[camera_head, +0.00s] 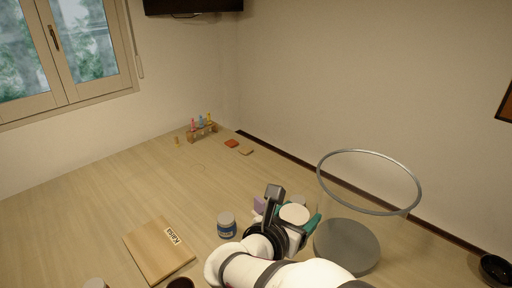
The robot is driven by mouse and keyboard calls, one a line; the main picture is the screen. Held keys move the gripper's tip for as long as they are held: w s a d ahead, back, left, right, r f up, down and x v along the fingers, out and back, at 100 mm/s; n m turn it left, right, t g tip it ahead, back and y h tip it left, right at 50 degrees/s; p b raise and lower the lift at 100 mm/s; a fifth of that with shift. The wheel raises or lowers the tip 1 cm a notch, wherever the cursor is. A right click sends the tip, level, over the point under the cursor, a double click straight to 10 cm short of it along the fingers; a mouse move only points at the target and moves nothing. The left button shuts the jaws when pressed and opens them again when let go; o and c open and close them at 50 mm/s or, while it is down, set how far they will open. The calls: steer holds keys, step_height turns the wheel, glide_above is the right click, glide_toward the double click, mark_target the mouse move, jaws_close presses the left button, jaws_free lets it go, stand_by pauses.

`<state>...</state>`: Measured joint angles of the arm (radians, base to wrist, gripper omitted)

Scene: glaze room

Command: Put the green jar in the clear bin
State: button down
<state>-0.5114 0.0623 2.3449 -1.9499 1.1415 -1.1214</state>
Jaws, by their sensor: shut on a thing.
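The clear bin (350,249) is a tall see-through cylinder with a grey rim and a grey base, standing on the table right of my gripper. My gripper (290,216) is shut on the green jar (313,223), which has a pale round lid. The jar is just left of the bin in the picture and outside its rim. The gripper and lid hide much of the jar's body. I cannot tell how high it is above the table.
A blue jar (227,228) and a purple object (260,203) stand left of my gripper. A labelled wooden board (150,252) lies farther left. A rack of coloured tubes (202,134) stands at the back. A black bowl (494,268) is far right. The left-middle table is clear.

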step_height(320, 180, up, 12)
steer(key=d+n+t+y, duration=0.1)
steer(key=n+t+y, duration=0.1)
steer(key=n+y, duration=0.1)
steer(key=shift+m+g+h, duration=0.7)
steer(key=shift+m+h, duration=0.2)
steer(key=f, duration=0.3)
steer(key=a+f, duration=0.1)
steer(key=f, duration=0.5)
steer(key=shift+w+a+f, duration=0.2)
steer(key=shift+a+f, duration=0.05)
steer(key=shift+f, duration=0.1)
steer(key=s+f+m+g+h, duration=0.2)
steer(key=s+f+m+g, duration=0.1)
steer(key=f, duration=0.6)
steer(key=s+d+f+m+g+h, duration=0.1)
steer(key=s+f+m+g+h, duration=0.1)
steer(key=s+f, duration=0.4)
steer(key=s+d+f+m+g+h, duration=0.1)
steer(key=s+f+m+g+h, duration=0.1)
steer(key=f, duration=1.1)
steer(key=shift+s+d+m+g+h, duration=0.1)
steer(key=shift+s+m+g+h, duration=0.3)
steer(key=shift+s+m+g, duration=0.8)
steer(key=shift+c, duration=0.2)
jaws_free()
steer(key=shift+s+f+t, duration=0.1)
steer(key=shift+s+t, duration=0.15)
steer(key=shift+t, duration=0.05)
